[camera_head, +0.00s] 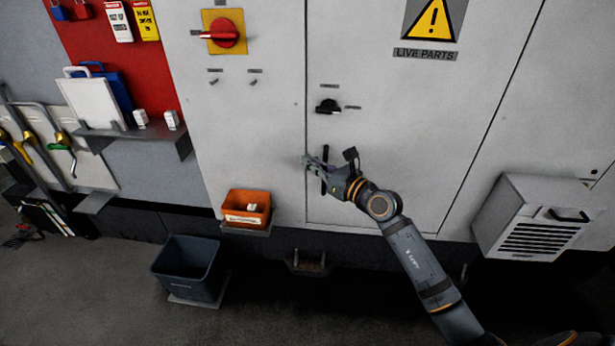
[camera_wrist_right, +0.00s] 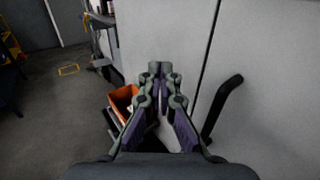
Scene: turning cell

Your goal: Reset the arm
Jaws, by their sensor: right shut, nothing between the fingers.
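My right arm comes in from the lower right of the head view. Its gripper (camera_head: 313,164) is in front of the grey cabinet door, close to the black vertical door handle (camera_head: 324,170). In the right wrist view the gripper (camera_wrist_right: 160,72) is shut with its fingertips together and nothing between them. There the black handle (camera_wrist_right: 222,105) stands to the right of the fingers, apart from them. My left gripper is not in view.
The cabinet carries a red rotary switch (camera_head: 226,33) on a yellow plate and a black knob (camera_head: 328,106). An orange bin (camera_head: 246,208), a dark bin (camera_head: 188,268) and a shelf (camera_head: 135,133) are left. A vented box (camera_head: 530,215) juts out right.

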